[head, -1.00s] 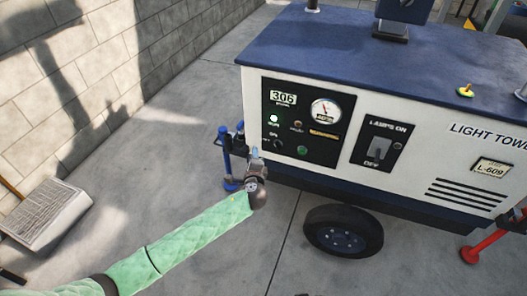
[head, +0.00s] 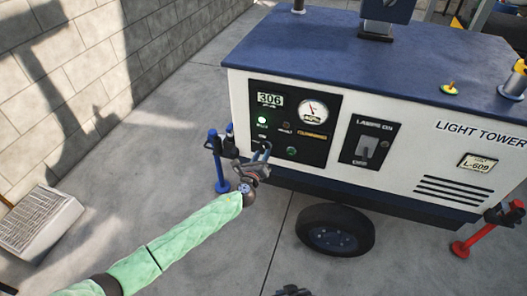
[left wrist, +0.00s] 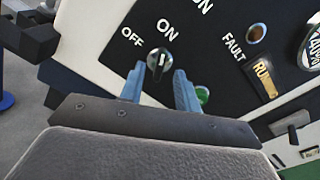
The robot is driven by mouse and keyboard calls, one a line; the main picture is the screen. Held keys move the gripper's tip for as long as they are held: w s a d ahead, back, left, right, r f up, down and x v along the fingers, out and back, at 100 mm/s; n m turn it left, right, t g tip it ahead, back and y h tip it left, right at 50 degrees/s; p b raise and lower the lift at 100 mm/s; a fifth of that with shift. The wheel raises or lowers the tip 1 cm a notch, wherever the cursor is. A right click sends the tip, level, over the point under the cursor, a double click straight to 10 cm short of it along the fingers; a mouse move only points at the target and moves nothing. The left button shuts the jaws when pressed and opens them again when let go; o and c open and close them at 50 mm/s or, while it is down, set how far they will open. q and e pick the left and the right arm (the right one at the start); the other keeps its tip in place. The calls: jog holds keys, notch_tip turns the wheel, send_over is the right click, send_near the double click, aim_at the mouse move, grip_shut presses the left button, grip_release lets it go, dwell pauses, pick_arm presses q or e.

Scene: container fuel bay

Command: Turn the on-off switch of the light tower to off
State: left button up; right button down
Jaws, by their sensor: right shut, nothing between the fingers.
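The light tower (head: 375,185) is a white cabinet with a blue top. Its on-off switch (left wrist: 159,60) is a small black knob on the black panel (head: 330,148), with ON above it and OFF to its left in the left wrist view. Its white mark points up towards ON. My right gripper (head: 291,291) barely shows at the bottom edge, shut and empty.
A separate lamps switch (head: 367,148) is to the right. A blue jack post (head: 217,160) stands close left of my left gripper. A wheel (head: 335,231) is below.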

aim_at(267, 147)
pick_arm(q)
jog(key=shift+x, duration=1.3)
pick_arm(e)
jog(key=shift+r, duration=0.25)
pick_arm(q)
jog(key=shift+c, duration=0.2)
grip_shut()
pick_arm(e)
jog(key=shift+f, duration=0.1)
